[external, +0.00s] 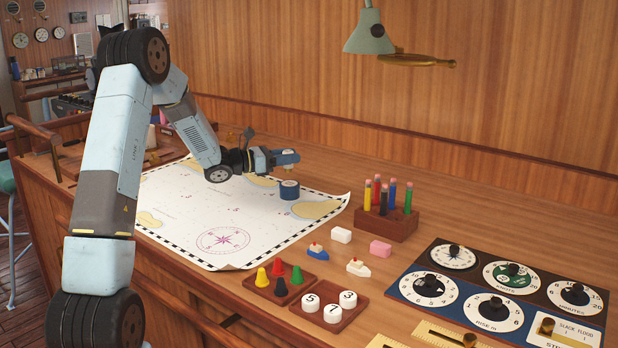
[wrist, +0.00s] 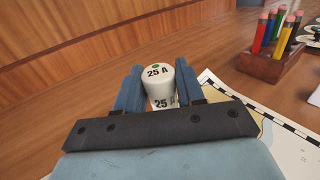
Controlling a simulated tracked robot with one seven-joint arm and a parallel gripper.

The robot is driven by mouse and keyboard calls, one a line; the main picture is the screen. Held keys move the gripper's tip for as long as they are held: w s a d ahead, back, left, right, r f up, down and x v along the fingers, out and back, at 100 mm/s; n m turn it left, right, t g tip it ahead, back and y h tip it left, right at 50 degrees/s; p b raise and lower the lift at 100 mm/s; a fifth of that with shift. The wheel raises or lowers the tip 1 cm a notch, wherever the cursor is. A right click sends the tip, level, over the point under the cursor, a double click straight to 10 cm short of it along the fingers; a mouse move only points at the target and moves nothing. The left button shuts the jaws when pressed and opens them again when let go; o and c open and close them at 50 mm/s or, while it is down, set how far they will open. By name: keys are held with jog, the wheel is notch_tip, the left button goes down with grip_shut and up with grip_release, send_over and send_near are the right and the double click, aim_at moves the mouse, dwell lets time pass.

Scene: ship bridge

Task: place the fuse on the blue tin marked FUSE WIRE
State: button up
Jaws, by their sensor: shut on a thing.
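The fuse (wrist: 157,77) is a white cylinder with a green dot and "25 A" printed on it. My gripper (wrist: 157,88) is shut on it, with one blue finger on each side. In the external view my gripper (external: 287,157) is low over the chart, and the fuse is too small there to make out clearly. The blue tin (external: 289,190) with a pale band stands on the chart, just below my gripper in the picture, with a small gap between them. Its marking cannot be read. In the wrist view the tin does not show.
The chart (external: 190,205) lies flat under the arm. A wooden pencil rack (external: 386,226) stands to the right. Erasers, toy boats, a tray of coloured pawns (external: 279,287) and a tray of numbered pieces (external: 328,316) lie nearer. A lamp (external: 369,33) hangs above right.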

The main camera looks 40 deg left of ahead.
aim_at(289, 168)
jog(key=shift+w+f, duration=0.25)
jog(key=shift+f, duration=0.1)
notch_tip(289, 168, down, 3)
jog(key=shift+w+f, duration=0.15)
jog(key=shift+f, duration=0.05)
jog(key=o, duration=1)
jog(key=shift+o, duration=0.2)
